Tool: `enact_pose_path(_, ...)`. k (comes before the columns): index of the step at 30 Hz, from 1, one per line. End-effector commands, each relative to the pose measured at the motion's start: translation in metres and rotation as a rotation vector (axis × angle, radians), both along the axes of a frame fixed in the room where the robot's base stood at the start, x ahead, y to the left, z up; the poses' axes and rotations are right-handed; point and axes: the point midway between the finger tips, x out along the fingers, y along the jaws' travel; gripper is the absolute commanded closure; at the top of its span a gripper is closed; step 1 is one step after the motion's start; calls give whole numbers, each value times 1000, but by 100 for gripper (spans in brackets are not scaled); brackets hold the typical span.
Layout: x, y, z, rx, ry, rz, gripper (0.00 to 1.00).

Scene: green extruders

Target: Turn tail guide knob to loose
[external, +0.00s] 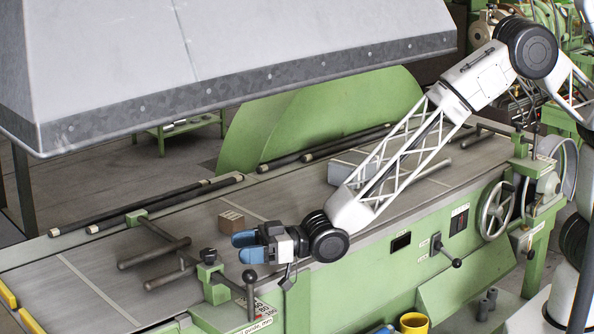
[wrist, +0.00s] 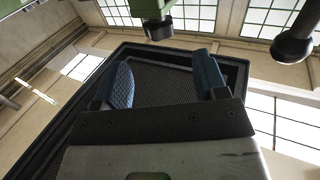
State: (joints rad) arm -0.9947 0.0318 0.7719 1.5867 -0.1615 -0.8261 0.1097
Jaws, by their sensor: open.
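My gripper (external: 242,248) has blue fingers spread apart with nothing between them, and it points left above the green machine's near edge. In the wrist view my gripper (wrist: 164,60) is also open. A black knob (external: 208,254) sits on a green bracket just left of my fingertips, apart from them. A black ball-ended lever (external: 249,277) stands below my gripper, near the scale label. I cannot tell which of these is the tail guide knob. In the wrist view a dark part with green on it (wrist: 156,27) lies beyond the fingertips, and a black ball (wrist: 292,46) is at upper right.
Dark bars (external: 152,254) cross the bed left of the bracket. A small brown block (external: 231,220) lies behind my gripper. A grey hood (external: 220,60) overhangs the back. Another ball-ended lever (external: 437,243) and a handwheel (external: 495,211) are at right. A yellow cup (external: 413,323) is below.

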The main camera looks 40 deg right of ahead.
Motion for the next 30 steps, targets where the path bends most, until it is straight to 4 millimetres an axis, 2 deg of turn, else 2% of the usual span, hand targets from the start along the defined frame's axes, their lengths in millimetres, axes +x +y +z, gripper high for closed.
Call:
enact_pose_path(15,22,44,0,0,0,0,34)
enact_pose_path(21,26,53,0,0,0,0,34)
enact_pose_path(30,27,56,1,0,0,0,34)
